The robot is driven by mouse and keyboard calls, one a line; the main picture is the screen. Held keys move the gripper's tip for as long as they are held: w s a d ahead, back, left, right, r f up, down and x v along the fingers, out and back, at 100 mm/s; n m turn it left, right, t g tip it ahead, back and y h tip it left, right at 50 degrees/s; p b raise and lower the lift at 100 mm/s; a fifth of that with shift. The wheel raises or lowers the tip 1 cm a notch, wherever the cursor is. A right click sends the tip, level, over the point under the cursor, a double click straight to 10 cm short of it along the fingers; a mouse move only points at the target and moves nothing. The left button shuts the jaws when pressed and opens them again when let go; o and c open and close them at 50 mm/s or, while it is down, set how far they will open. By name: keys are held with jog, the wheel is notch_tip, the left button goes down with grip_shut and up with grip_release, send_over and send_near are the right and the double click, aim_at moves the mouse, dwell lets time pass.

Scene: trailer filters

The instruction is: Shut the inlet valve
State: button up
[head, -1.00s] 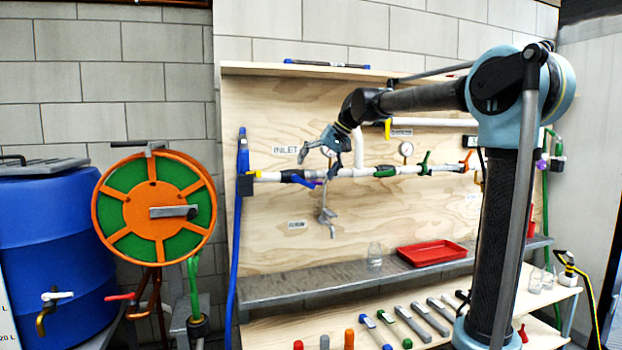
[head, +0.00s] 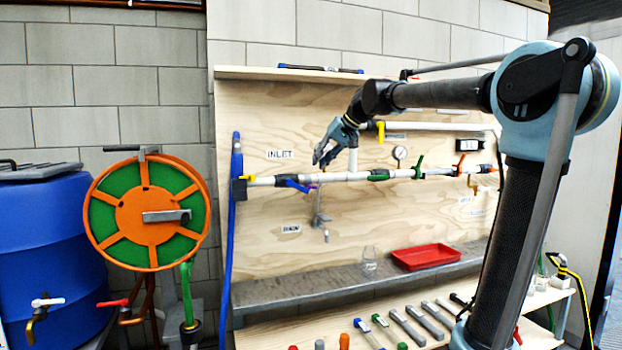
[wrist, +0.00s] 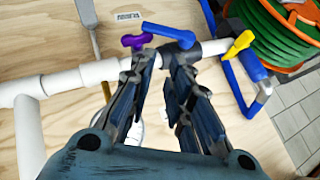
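The inlet valve has a blue lever (head: 292,183) on the white pipe (head: 335,177), below and right of the INLET label (head: 280,154). The lever lies roughly along the pipe, slightly angled away from it. In the wrist view the blue lever (wrist: 168,34) shows just beyond the fingertips, beside a small purple handle (wrist: 134,41). My gripper (head: 322,158) is near the pipe, to the right of the lever in the head view. In the wrist view my gripper (wrist: 161,60) has its two fingers apart, with nothing held between them. Whether a finger touches the pipe is unclear.
A yellow handle (wrist: 238,44) sits on the pipe close to the valve. Green handles (head: 419,168) and a gauge (head: 399,152) are further right. A blue hose (head: 232,240) hangs at the left, beside the hose reel (head: 147,211). A metal shelf (head: 300,283) runs below.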

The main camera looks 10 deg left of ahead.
aim_at(298, 187)
jog(key=d+r+t, duration=0.2)
jog(key=d, duration=0.1)
jog(key=shift+s+d+r+m, duration=0.15)
jog(key=shift+s+r+m, duration=0.1)
jog(key=shift+s+m, duration=0.15)
grip_shut()
jog(key=s+f+x, duration=0.1)
jog(key=s+x, duration=0.1)
jog(key=x, duration=1.1)
jog(key=shift+w+d+f, duration=0.1)
jog(key=shift+f, duration=0.4)
